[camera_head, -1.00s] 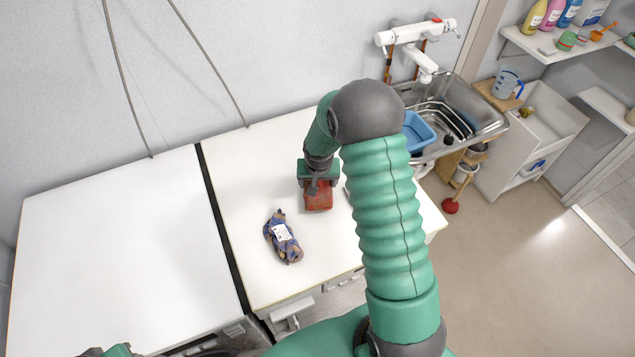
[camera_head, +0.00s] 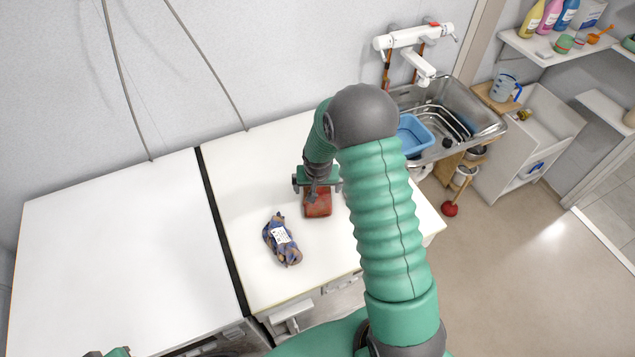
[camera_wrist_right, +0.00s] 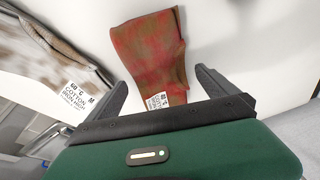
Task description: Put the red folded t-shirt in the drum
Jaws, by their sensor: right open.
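The red folded t-shirt (camera_head: 318,205) lies on the white top of the right-hand machine, partly covered by my right gripper. In the right wrist view the red t-shirt (camera_wrist_right: 147,55) shows brownish patches and a white label, lying ahead of and between the fingers. My right gripper (camera_head: 316,190) is open and empty, at the t-shirt's far side; its two fingers also show in the right wrist view (camera_wrist_right: 160,92). A bit of my left arm shows at the bottom left edge of the head view; its gripper fingers are not visible. A drum opening (camera_head: 215,354) shows only slightly at the bottom edge.
A blue and brown folded garment (camera_head: 282,240) with a white label lies left of the t-shirt. The left white machine top (camera_head: 120,250) is bare. A dark gap separates the two tops. A sink with a blue basin (camera_head: 415,135) stands at the right.

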